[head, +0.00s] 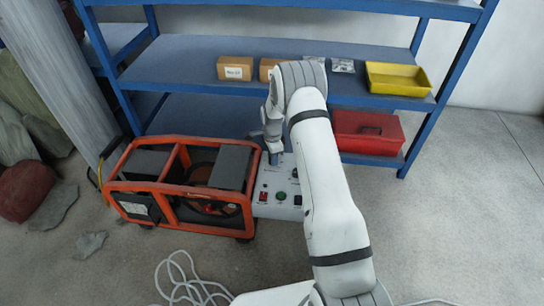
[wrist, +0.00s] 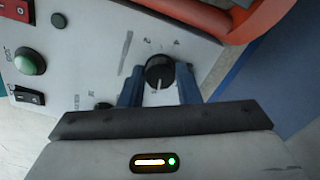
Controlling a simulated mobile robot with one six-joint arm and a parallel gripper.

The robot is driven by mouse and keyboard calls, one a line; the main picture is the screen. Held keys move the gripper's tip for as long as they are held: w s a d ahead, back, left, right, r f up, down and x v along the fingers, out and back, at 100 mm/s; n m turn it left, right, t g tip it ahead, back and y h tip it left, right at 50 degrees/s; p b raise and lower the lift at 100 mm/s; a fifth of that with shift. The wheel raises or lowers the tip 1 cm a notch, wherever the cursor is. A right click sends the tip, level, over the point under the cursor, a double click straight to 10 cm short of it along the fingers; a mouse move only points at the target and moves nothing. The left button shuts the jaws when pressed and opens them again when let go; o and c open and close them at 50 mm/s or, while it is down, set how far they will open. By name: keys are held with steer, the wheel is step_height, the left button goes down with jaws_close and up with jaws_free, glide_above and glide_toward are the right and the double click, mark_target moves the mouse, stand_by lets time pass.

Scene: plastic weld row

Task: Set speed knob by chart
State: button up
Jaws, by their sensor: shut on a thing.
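The control panel (head: 278,205) is a light grey box on the right side of the orange-framed machine (head: 180,185). In the wrist view the panel face (wrist: 110,45) carries a round black knob (wrist: 160,72) with a white pointer line. My gripper (wrist: 160,85) has its blue fingers on both sides of this knob, shut on it. The pointer line shows near the bottom of the knob in that view. In the head view my gripper (head: 273,150) is at the panel's far end, and the knob is hidden.
The panel also has a green button (wrist: 30,60), a black rocker switch (wrist: 28,95) and a second small black knob (wrist: 59,20). A blue shelf (head: 180,65) stands behind, with a yellow tray (head: 398,79) and a red toolbox (head: 367,133). White cable (head: 185,285) lies in front.

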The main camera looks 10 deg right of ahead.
steer(key=shift+w+r+m, duration=0.1)
steer(key=shift+w+m, duration=0.1)
steer(key=shift+m, duration=0.4)
steer(key=o, duration=1)
steer(key=shift+s, duration=0.1)
steer(key=shift+c, duration=0.2)
steer(key=shift+r+p, duration=1)
steer(key=shift+r, duration=2.8)
steer(key=shift+r, duration=0.15)
